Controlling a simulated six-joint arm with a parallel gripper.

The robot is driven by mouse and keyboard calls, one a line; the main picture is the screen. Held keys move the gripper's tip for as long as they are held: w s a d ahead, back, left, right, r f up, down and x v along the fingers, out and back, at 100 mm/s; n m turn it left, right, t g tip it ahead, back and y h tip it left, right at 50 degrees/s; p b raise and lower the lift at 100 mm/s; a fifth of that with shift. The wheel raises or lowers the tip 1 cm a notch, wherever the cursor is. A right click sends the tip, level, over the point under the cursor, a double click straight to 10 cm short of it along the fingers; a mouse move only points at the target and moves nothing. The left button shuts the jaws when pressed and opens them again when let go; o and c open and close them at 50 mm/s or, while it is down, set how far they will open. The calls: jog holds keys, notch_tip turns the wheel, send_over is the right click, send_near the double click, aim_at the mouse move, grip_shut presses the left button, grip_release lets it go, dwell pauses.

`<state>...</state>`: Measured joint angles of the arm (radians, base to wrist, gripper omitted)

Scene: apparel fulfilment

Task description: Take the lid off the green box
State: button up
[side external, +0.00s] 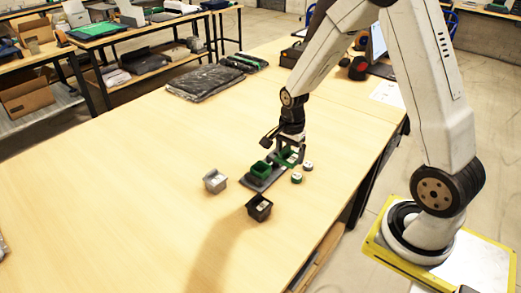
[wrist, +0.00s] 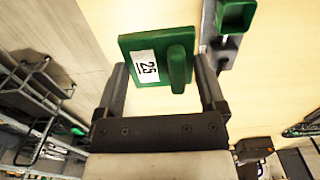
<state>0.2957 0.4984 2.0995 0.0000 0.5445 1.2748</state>
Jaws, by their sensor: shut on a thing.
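The green lid (wrist: 125,62) is a flat square plate with a raised bar handle and a white label reading "25". My gripper (wrist: 162,72) is shut on it, with one finger at each side. In the side view my gripper (side external: 289,152) points down, with the lid (side external: 287,158) between its fingers. The green box (side external: 260,170) stands beside the lid on a dark grey tray (side external: 251,186). The box looks open at the top; it also shows at the wrist view's upper edge (wrist: 237,17). Whether the lid touches the tray is unclear.
A grey box (side external: 214,181) and a black box (side external: 259,208) stand near the tray. Two small round pieces (side external: 308,165) (side external: 297,178) lie right of it. Dark bagged garments (side external: 205,81) lie at the back.

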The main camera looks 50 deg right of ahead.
jog(key=shift+s+a+r, duration=0.1)
jog(key=shift+s+r, duration=0.1)
jog(key=shift+s, duration=0.25)
dwell(0.4)
jog(key=s+a+f, duration=0.1)
jog(key=s+f, duration=0.4)
jog(key=s, duration=0.5)
send_over(283, 194)
jog(key=s, duration=0.2)
jog(key=f, duration=0.8)
jog(key=shift+w+a+f, duration=0.15)
jog(key=shift+a+f, duration=0.05)
jog(key=shift+a, duration=0.05)
jog(key=shift+w+d+f, duration=0.15)
jog(key=shift+w+f, duration=0.35)
jog(key=shift+f, duration=0.05)
jog(key=shift+f, duration=0.1)
jog(key=shift+w+f, duration=0.2)
jog(key=shift+f, duration=1.55)
